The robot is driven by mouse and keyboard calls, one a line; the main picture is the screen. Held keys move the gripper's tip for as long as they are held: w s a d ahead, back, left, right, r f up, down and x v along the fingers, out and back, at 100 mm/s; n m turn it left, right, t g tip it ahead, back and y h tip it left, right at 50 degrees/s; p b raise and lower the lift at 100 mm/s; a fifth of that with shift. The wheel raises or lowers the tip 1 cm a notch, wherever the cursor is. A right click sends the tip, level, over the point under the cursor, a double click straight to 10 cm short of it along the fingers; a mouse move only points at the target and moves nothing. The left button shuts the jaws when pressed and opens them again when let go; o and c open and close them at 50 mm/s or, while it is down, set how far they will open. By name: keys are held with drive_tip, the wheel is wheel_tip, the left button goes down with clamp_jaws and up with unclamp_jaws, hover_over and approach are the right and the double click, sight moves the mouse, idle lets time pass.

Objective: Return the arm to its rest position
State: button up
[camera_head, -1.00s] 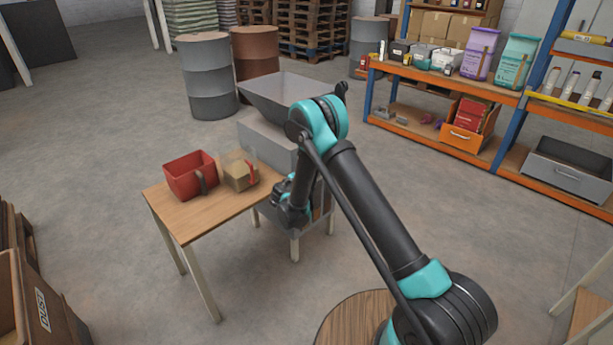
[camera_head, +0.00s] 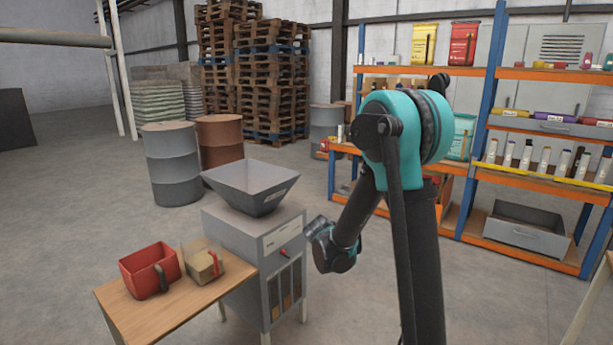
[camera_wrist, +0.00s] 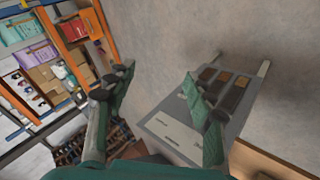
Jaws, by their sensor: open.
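My arm rises in front of the shelving in the head view, with its elbow high and its forearm reaching down to the left. The gripper's fingertips cannot be made out there. In the wrist view my gripper (camera_wrist: 160,92) has its two fingers wide apart, with nothing between them but grey floor. The grey sack filler (camera_head: 258,250) with its hopper (camera_head: 250,190) stands left of my wrist, apart from it in the picture. The filler also shows behind the right finger in the wrist view (camera_wrist: 178,135).
A wooden table (camera_head: 175,302) left of the filler holds a red bin (camera_head: 150,271) and a tan box-like container (camera_head: 202,263). Orange and blue shelving (camera_head: 530,130) stands behind my arm. A grey drum (camera_head: 172,165) and a brown drum (camera_head: 220,140) stand behind the filler. Open floor lies between filler and shelving.

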drive_tip(key=s+d+r+m+g+y, duration=0.15)
drive_tip(key=s+d, duration=0.25)
drive_tip(key=s, duration=0.4)
drive_tip(key=s+d+m+g, duration=0.1)
drive_tip(key=s+d+m, duration=0.15)
drive_tip(key=s, duration=0.45)
drive_tip(key=s+d+f+m+g+y, duration=0.1)
drive_tip(key=s+f+m+y, duration=0.1)
drive_tip(key=s, duration=1.3)
drive_tip(key=shift+s+m+y, duration=0.3)
drive_tip(key=shift+y, duration=0.05)
